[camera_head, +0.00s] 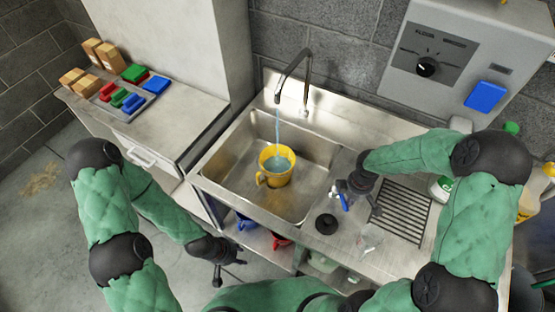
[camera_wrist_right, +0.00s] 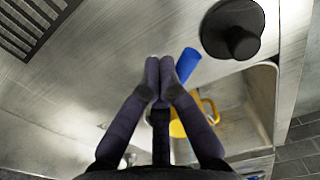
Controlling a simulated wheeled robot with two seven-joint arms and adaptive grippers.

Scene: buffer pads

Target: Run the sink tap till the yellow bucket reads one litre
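The yellow bucket (camera_head: 265,178) stands upright in the sink basin (camera_head: 225,165), with water inside; its scale cannot be read. A thin stream falls into it from the curved tap (camera_head: 292,69). Part of the bucket shows in the right wrist view (camera_wrist_right: 204,112). A blue lever (camera_head: 343,203) is on the counter right of the basin. My right gripper (camera_head: 341,187) is at this lever; in the wrist view its fingertips meet, empty, beside the lever (camera_wrist_right: 187,64). Contact is unclear. My left gripper (camera_head: 229,271) hangs low in front of the sink unit, fingers apart and empty.
A black round knob (camera_head: 326,224) sits near the counter's front edge, close to my right gripper. A slotted drain grate (camera_head: 402,210) lies to the right. A side cabinet holds a tray (camera_head: 110,108) of coloured blocks. Blue and red vessels (camera_head: 282,241) are on the shelf below.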

